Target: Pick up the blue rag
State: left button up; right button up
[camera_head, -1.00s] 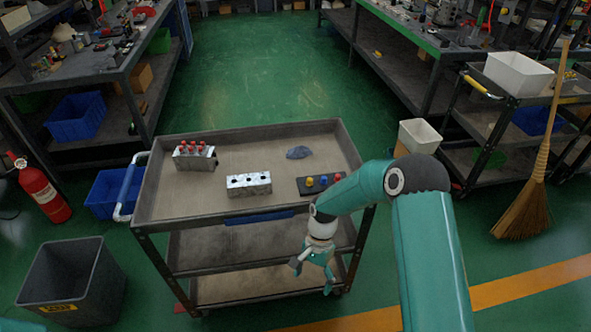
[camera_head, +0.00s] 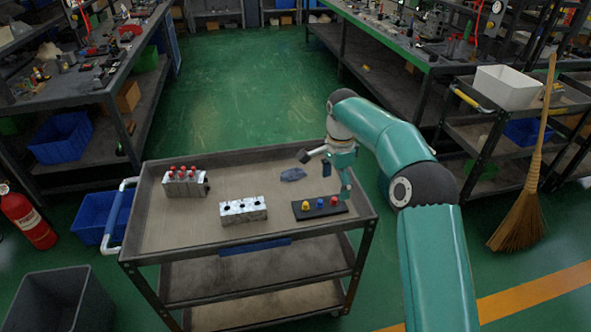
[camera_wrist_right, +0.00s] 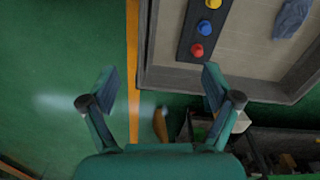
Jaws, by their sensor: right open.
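The blue rag (camera_head: 293,174) lies crumpled on the cart's top tray (camera_head: 250,184), toward the back right. In the right wrist view the rag (camera_wrist_right: 291,19) shows at the upper right corner, partly cut off by the edge. My right gripper (camera_head: 325,172) is above the right part of the cart, to the right of the rag and apart from it. In the right wrist view the right gripper (camera_wrist_right: 160,88) has its fingers wide apart with nothing between them. My left gripper is in neither view.
A black plate with yellow, blue and red knobs (camera_head: 319,206) lies right front on the tray. A metal block with holes (camera_head: 243,211) and a block with red knobs (camera_head: 185,182) stand further left. The tray has a raised rim. A broom (camera_head: 527,200) leans at the right.

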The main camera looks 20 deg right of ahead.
aim_at(291, 175)
jog(key=i, duration=0.85)
jog(key=u, duration=0.05)
